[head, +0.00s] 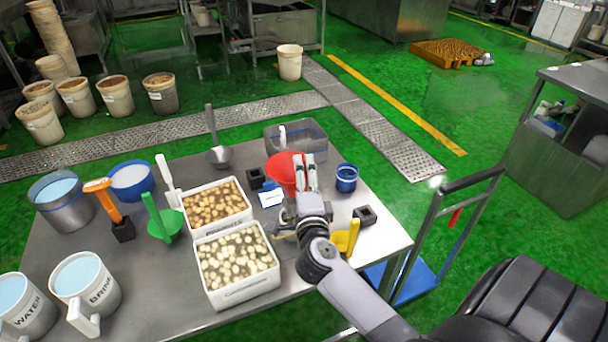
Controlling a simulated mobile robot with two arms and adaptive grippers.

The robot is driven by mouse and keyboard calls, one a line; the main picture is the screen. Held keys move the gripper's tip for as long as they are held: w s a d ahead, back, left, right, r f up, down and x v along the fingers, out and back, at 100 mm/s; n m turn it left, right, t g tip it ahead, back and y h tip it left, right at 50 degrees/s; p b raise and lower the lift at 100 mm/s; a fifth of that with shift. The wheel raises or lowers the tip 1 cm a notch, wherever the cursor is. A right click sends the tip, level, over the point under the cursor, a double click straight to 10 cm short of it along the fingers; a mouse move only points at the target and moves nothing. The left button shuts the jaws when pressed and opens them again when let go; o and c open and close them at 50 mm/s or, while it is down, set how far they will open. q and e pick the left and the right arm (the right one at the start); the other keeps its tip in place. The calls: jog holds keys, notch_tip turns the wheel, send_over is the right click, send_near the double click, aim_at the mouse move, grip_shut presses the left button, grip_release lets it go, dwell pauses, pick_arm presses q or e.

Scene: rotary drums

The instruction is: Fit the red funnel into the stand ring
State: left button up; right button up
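The red funnel (281,170) is near the back of the steel table, its wide mouth facing up. My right gripper (305,170) is over the funnel's right side and hides part of it. Whether its fingers are closed on the rim or only in front of it cannot be told. I cannot make out a stand ring clearly; a small blue part (270,186) shows just below the funnel, beside a white card (271,199). The funnel's lower end is hidden. My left gripper is not in view.
Two white tubs, one with brownish pieces (214,208) and one with pale pieces (237,260), stand left of my arm. A blue-rimmed jar (346,178), black block (365,215) and yellow scoop (345,238) are to the right. A grey bin (309,137) stands behind the funnel.

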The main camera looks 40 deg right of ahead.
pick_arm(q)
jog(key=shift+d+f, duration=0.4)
pick_arm(e)
jog(key=shift+f, duration=0.55)
pick_arm(q)
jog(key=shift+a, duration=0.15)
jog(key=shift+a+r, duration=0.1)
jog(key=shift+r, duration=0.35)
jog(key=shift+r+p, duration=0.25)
jog(key=shift+p, duration=0.2)
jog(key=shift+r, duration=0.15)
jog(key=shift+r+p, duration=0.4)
jog(key=shift+p, duration=0.15)
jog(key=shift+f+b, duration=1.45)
pick_arm(e)
jog(key=shift+f, duration=2.3)
jog(key=o, duration=1.6)
